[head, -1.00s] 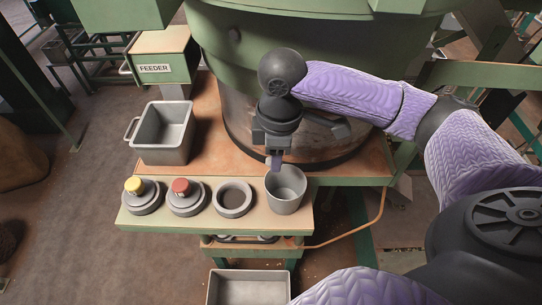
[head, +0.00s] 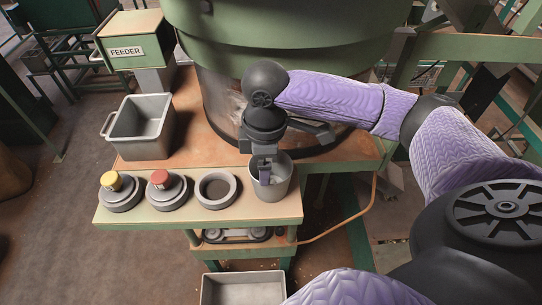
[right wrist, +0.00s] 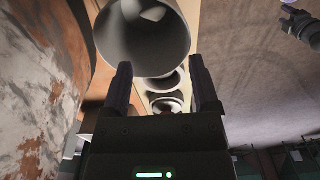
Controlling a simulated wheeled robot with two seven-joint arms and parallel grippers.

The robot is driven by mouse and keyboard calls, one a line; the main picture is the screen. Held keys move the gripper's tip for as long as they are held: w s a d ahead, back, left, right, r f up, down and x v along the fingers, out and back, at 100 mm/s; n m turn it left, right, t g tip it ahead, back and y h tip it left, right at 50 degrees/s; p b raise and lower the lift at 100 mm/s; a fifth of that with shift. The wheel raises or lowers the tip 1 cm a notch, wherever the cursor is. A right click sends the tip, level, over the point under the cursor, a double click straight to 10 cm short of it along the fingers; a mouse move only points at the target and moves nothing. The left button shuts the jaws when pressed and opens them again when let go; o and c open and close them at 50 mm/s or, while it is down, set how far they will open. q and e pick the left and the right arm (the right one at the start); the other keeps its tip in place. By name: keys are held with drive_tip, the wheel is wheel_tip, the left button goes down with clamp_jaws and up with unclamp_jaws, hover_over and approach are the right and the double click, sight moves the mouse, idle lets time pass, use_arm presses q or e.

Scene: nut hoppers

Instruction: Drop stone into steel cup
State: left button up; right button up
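The steel cup (head: 268,207) is a grey, open-topped cup at the right end of the green-edged shelf. My right gripper (head: 264,178) points down over the cup, its fingertips at or just inside the mouth in the head view. In the right wrist view the cup (right wrist: 143,40) lies just beyond my fingers (right wrist: 160,80), which are spread apart with nothing visible between them. A dark hand-like shape, apparently my left gripper (right wrist: 298,24), shows small at the right wrist view's upper right.
Left of the cup stand a grey ring (head: 216,191), a red button (head: 160,179) and a yellow button (head: 111,182). A grey handled bin (head: 141,127) stands behind them. The large green drum (head: 290,40) rises close behind the gripper. A grey tray (head: 243,289) is below.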

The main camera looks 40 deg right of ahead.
drive_tip(key=shift+r, duration=0.15)
wheel_tip(320, 180, up, 7)
drive_tip(key=shift+r, duration=0.15)
drive_tip(key=shift+s, duration=0.1)
